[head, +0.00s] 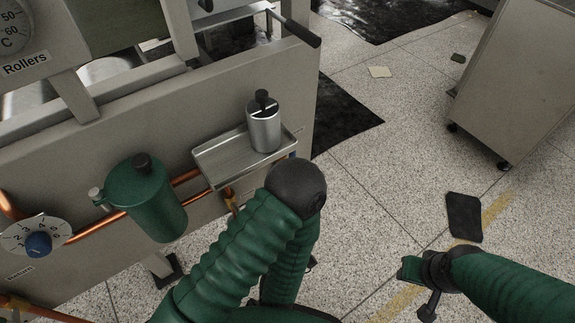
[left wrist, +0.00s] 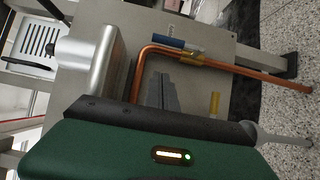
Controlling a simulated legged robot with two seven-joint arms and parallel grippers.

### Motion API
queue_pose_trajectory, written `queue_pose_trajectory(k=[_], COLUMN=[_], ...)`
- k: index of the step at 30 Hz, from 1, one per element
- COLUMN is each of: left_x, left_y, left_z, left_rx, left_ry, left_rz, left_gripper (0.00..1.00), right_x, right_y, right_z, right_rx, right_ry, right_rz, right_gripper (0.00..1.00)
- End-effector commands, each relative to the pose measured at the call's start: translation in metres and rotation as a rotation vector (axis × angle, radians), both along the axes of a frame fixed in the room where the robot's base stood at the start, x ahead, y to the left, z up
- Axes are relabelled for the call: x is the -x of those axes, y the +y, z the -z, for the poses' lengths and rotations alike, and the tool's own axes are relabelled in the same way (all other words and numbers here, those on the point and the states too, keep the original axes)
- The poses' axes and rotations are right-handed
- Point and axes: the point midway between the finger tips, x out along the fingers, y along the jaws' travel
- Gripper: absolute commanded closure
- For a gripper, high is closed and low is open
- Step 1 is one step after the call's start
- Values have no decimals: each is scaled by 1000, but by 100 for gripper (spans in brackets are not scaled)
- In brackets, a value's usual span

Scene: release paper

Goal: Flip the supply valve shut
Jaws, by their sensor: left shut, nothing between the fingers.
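In the left wrist view, a valve with a blue lever (left wrist: 180,44) and brass body (left wrist: 192,59) sits on a copper pipe (left wrist: 250,71). The lever lies roughly along the pipe. My left gripper (left wrist: 163,88) is shut and empty, its dark fingers pointing toward the pipe, apart from the lever in the picture. In the head view my green left arm hides that gripper and most of the valve area. My right gripper (head: 427,280) is at the lower right over the floor, away from the machine; its jaw opening is unclear.
A metal tray (head: 217,160) carrying a silver canister (head: 263,127) juts from the machine panel. Left of it are a green canister (head: 144,197) and a dial (head: 38,243). A grey cabinet (head: 522,85) stands at right.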

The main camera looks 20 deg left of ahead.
Motion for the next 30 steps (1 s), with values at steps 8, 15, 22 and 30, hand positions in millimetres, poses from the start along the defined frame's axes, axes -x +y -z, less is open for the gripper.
queue_pose_trajectory(k=[8, 15, 22, 30], left_x=[-30, -71, -113, -131], left_y=[11, 24, 23, 14], left_z=[7, 10, 2, 0], left_rx=[3, 2, 1, -1], left_ry=[-7, -9, -3, 1], left_rz=[-6, -3, 1, -1], left_gripper=[100, 100, 100, 100], right_x=[0, 0, 0, 0], right_y=[0, 0, 0, 0], right_z=[33, 86, 91, 96], right_rx=[0, 0, 0, 0], right_ry=[0, 0, 0, 0], right_rz=[0, 0, 0, 0], right_gripper=[64, 64, 64, 64])
